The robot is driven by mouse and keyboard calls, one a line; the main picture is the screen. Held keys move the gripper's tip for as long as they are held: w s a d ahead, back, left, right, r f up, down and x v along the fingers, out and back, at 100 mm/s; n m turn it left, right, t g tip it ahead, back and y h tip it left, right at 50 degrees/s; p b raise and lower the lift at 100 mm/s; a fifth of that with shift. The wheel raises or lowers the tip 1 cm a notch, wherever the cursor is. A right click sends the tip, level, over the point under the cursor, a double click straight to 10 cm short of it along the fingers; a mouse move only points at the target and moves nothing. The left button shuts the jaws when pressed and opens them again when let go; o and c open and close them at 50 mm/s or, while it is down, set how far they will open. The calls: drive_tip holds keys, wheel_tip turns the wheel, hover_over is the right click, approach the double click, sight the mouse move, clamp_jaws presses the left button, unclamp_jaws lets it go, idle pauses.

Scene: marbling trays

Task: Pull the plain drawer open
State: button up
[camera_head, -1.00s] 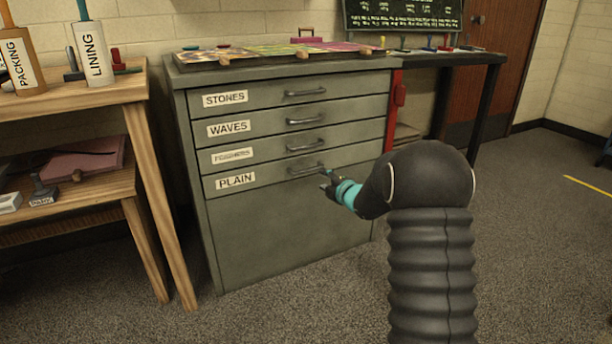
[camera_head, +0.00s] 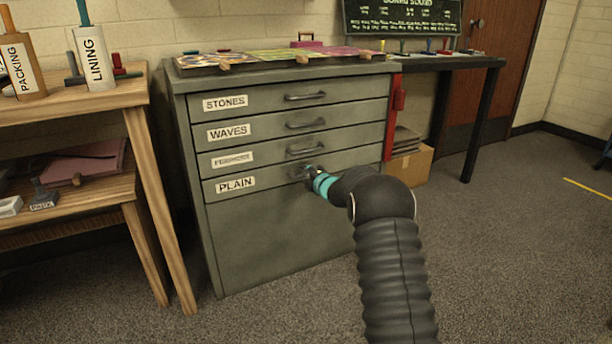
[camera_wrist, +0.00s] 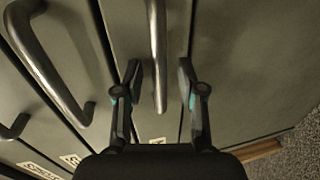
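The plain drawer (camera_head: 268,178) is the lowest of the labelled drawers in the grey-green cabinet and looks shut, flush with the others. Its white PLAIN label (camera_head: 235,184) is at the left. My gripper (camera_head: 309,173) is at its handle and mostly hides it in the head view. In the wrist view, the drawer's metal bar handle (camera_wrist: 158,50) lies between the two fingers of my gripper (camera_wrist: 159,68). The fingers are apart, with a visible gap on each side of the bar.
The feathers drawer handle (camera_head: 305,149) is close above. A wooden shelf unit (camera_head: 160,220) stands left of the cabinet (camera_head: 280,235). A cardboard box (camera_head: 412,165) sits to the right. The carpet in front is clear.

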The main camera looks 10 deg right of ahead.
drive_tip(key=shift+w+a, duration=0.1)
drive_tip(key=shift+w, duration=0.2)
clamp_jaws()
drive_tip(key=shift+s+f, duration=0.1)
drive_tip(key=shift+s, duration=0.05)
